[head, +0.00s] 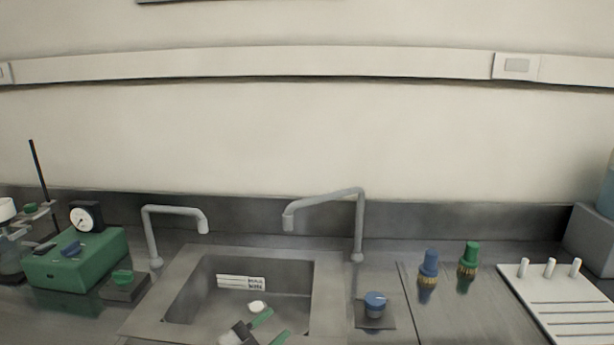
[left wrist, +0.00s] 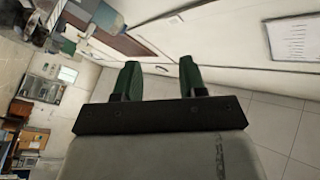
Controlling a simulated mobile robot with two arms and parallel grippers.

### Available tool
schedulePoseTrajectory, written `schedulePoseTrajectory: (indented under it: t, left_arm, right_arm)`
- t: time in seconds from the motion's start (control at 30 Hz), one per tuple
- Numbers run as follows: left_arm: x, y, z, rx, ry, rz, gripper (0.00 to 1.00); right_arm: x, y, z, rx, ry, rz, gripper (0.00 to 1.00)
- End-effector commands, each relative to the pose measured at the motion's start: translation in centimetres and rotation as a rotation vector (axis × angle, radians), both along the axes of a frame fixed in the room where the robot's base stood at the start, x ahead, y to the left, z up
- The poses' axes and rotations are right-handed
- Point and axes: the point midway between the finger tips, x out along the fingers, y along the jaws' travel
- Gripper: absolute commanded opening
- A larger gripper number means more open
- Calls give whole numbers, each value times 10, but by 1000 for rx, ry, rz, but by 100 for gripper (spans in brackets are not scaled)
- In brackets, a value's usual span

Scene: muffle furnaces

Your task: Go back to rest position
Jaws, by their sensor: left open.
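My left gripper (head: 271,327) shows at the bottom middle of the head view, in front of the sink basin. Its two green fingers are apart with nothing between them. In the left wrist view, the left gripper (left wrist: 160,72) also shows open and empty, with floor tiles and a white cabinet front beyond it. My right gripper shows in neither view.
The steel sink (head: 185,290) has two grey taps (head: 152,235) (head: 360,220). A green device (head: 75,262) with a gauge stands left. A blue knob (head: 375,304), blue and green valves (head: 429,262) (head: 468,258) and a white pegged rack (head: 560,305) are right.

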Motion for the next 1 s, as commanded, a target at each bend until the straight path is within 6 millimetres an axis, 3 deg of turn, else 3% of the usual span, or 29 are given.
schedulePoseTrajectory:
  t: [0.17, 0.27, 0.43, 0.53, 0.7, 1.0]
  left_arm:
    - [-25, 48, -15, -217, 182, 394, 42]
    - [-49, 81, -41, -261, 362, 603, 42]
    - [-115, 122, -97, -223, 748, 858, 42]
    - [-155, 133, -120, -168, 946, 922, 42]
    - [-213, 140, -142, -74, 1202, 950, 42]
    - [-301, 139, -153, 80, 1544, 890, 42]
  right_arm:
    - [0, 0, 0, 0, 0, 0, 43]
    - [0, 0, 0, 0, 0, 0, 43]
    - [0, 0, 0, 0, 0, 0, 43]
    - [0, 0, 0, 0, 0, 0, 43]
    - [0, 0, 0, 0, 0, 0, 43]
    - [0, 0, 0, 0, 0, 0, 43]
